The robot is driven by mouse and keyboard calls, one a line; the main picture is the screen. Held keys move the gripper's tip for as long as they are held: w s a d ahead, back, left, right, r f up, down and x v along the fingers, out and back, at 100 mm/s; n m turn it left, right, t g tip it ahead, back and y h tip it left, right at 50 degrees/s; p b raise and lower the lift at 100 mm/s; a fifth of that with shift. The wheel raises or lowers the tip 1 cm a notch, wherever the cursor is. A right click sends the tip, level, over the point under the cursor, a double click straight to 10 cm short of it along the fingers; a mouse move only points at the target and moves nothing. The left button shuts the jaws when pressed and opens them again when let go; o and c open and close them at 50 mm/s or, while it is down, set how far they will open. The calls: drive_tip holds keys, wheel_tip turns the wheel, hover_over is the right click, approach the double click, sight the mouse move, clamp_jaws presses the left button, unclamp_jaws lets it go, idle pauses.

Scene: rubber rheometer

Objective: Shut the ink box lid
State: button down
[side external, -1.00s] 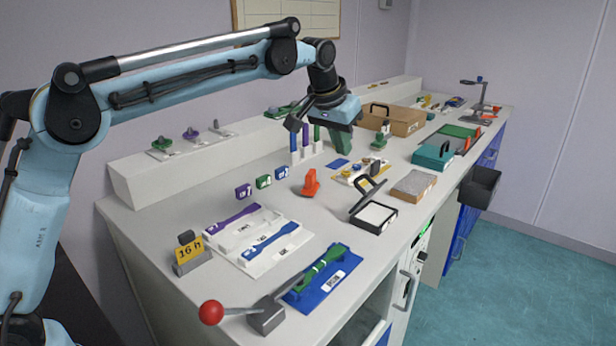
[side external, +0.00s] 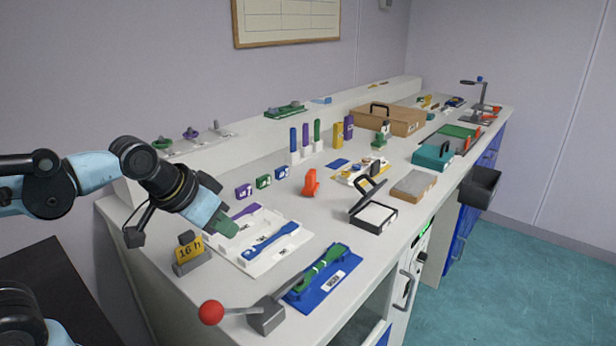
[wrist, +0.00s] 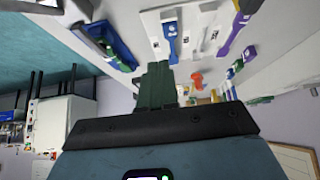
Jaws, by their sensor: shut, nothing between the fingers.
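The ink box (side external: 378,223) is a small black box with a white pad inside, on the bench right of centre in the side view. Its black lid (side external: 369,197) stands open, tilted up from the left side of the box, with a handle loop on it. My gripper (side external: 229,229) has green fingers and is shut and empty. It is over the white tray at the left of the bench, well away from the ink box. The fingers (wrist: 157,85) also show in the wrist view, where I cannot make out the ink box.
The white tray (side external: 250,262) holds purple and blue dumbbell pieces. An orange object (side external: 310,183) stands between the tray and the ink box. A brown flat box (side external: 414,185) lies right of the ink box. A red-knobbed lever (side external: 211,312) is at the front.

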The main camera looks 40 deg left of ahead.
drive_tip(key=shift+s+f, duration=0.55)
drive_tip(key=shift+f, duration=0.1)
drive_tip(key=c, duration=1.7)
unclamp_jaws()
drive_tip(key=shift+s+a+f, duration=0.1)
drive_tip(key=shift+s+f, duration=0.1)
drive_tip(key=o, duration=0.3)
drive_tip(key=shift+w, duration=0.2)
drive_tip(key=shift+o, duration=1.2)
drive_tip(key=w+d+r+n+t+h, duration=0.1)
drive_tip(key=w+d+r+h, duration=0.1)
drive_tip(key=w, duration=0.6)
drive_tip(key=shift+w+d+r+t, duration=0.2)
drive_tip(key=shift+d+r+t, duration=0.1)
drive_tip(key=shift+d+t, duration=0.15)
drive_tip(key=n+t+h, duration=0.2)
drive_tip(key=n+t, duration=0.3)
drive_tip(key=t, duration=0.1)
approach(356, 180)
drive_tip(key=w, duration=0.1)
drive_tip(key=shift+g, duration=0.25)
drive_tip(key=x, duration=1.2)
drive_tip(key=shift+w+a, duration=0.1)
drive_tip(key=shift+w, duration=0.15)
clamp_jaws()
